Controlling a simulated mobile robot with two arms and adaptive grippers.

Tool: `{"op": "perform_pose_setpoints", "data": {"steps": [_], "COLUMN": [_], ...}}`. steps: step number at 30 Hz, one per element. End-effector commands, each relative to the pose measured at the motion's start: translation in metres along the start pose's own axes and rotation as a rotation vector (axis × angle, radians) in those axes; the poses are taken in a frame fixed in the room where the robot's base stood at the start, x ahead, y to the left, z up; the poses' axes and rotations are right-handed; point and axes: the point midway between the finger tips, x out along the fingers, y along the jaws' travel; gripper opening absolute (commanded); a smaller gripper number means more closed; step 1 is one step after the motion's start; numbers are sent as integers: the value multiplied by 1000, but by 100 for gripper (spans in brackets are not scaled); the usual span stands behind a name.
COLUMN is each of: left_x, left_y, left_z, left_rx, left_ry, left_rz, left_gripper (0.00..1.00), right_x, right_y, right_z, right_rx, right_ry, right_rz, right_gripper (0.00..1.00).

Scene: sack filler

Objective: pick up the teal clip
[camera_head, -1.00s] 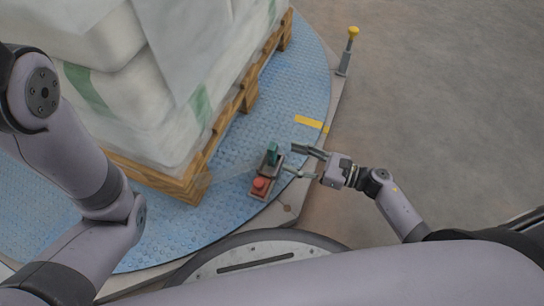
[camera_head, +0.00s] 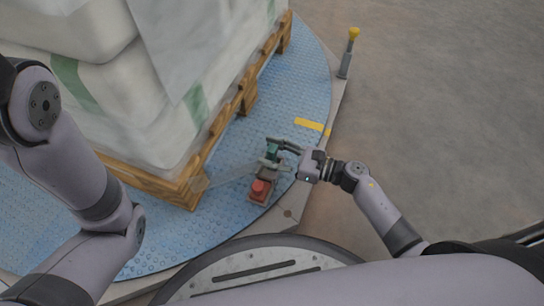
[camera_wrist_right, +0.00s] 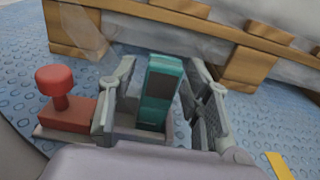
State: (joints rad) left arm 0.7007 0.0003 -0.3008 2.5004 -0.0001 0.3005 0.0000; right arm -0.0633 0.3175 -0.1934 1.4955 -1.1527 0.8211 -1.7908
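The teal clip (camera_head: 272,149) stands upright in a small grey holder on the blue textured platform, beside a red knob. In the right wrist view the teal clip (camera_wrist_right: 161,92) stands between the two fingers of my right gripper (camera_wrist_right: 163,95). The fingers are apart, and a gap shows on the clip's right side; on the left the finger is close, and I cannot tell whether it touches. In the head view my right gripper (camera_head: 284,153) reaches the clip from the right. My left arm shows at the left of the head view, but its gripper is out of view.
The red knob (camera_wrist_right: 58,87) stands just left of the gripper on the same base. A wooden pallet (camera_head: 190,186) with white sacks (camera_head: 140,110) is close behind. A yellow-topped post (camera_head: 348,55) stands at the platform's far right edge. Floor to the right is clear.

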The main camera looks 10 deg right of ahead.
Motion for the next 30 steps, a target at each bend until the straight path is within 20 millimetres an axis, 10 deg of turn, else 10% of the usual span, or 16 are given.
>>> {"op": "perform_pose_setpoints", "data": {"steps": [18,30], "left_x": [0,4], "left_y": [0,-1], "left_z": [0,2], "left_rx": [1,1], "left_ry": [-1,-1], "left_rz": [0,0], "left_gripper": [0,0], "right_x": [0,-1], "right_y": [0,0], "right_z": [-1,6], "right_rx": [0,0], "right_ry": [1,0], "right_rz": [0,0], "right_gripper": [1,0]}}
